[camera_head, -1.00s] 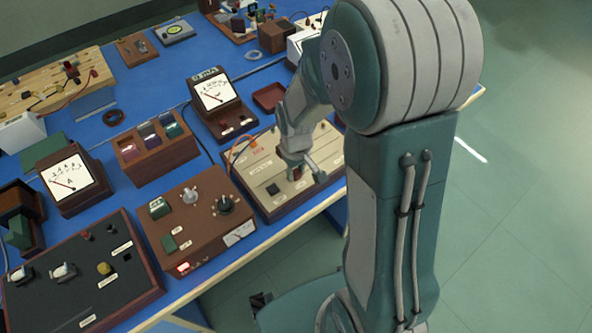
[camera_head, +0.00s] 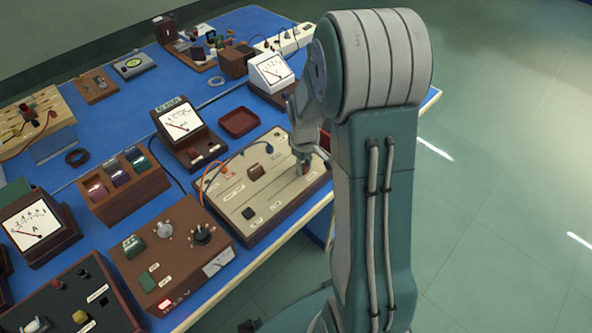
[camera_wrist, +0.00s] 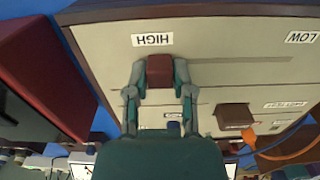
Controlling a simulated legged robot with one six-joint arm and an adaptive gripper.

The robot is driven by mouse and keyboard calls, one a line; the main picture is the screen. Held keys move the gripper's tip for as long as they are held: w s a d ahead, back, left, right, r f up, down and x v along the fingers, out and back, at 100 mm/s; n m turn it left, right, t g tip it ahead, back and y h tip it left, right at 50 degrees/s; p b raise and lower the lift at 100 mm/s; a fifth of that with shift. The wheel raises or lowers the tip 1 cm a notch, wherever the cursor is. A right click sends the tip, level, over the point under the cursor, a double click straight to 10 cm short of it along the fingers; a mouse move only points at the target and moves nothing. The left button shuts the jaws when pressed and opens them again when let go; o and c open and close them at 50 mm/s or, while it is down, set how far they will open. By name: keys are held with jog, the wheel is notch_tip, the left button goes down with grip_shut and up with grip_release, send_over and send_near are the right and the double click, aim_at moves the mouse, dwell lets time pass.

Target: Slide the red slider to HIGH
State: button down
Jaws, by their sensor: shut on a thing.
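The red slider (camera_wrist: 160,71) is between the two fingers of my gripper (camera_wrist: 160,85), which is shut on it. In the wrist view the slider stands right by the upside-down HIGH label (camera_wrist: 152,40), at the left end of its slot (camera_wrist: 240,60). The LOW label (camera_wrist: 301,37) is far to the right, near the slot's other end. In the head view my gripper (camera_head: 303,163) is low over the far right part of the beige panel (camera_head: 235,195), and the slider is mostly hidden by the fingers.
A brown knob (camera_wrist: 234,115) sits on the same panel, also seen in the head view (camera_head: 256,172). A black button (camera_head: 249,213) is near the panel's front. A red tray (camera_head: 239,122) and a meter (camera_head: 180,125) stand behind. Floor lies beyond the bench's right edge.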

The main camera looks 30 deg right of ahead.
jog(key=shift+c, duration=2.4)
grip_release()
jog(key=shift+d, duration=0.4)
jog(key=shift+r, duration=0.1)
notch_tip(320, 180, up, 12)
jog(key=shift+f, duration=0.2)
jog(key=shift+w, duration=0.1)
